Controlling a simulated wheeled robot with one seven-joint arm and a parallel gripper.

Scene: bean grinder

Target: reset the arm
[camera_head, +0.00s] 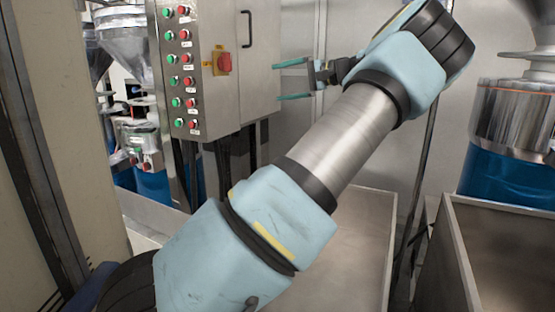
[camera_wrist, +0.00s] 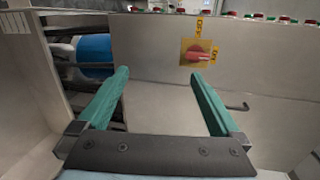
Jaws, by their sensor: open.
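My gripper (camera_head: 281,81) is open and empty in the head view, with its two teal fingers pointing left toward the control cabinet. My arm reaches up from the bottom left to the upper right and bends back at the wrist. In the wrist view, my gripper (camera_wrist: 165,92) shows its two fingers wide apart with nothing between them. Beyond the fingertips is the cabinet face with a red rotary switch (camera_wrist: 198,52) on a yellow plate. The same switch shows in the head view (camera_head: 223,63).
A steel control cabinet (camera_head: 262,62) with rows of red and green buttons stands ahead. A grinder (camera_head: 513,125) with a blue body stands at the right. Steel bins (camera_head: 455,265) are below. A pale panel (camera_head: 70,120) fills the left side.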

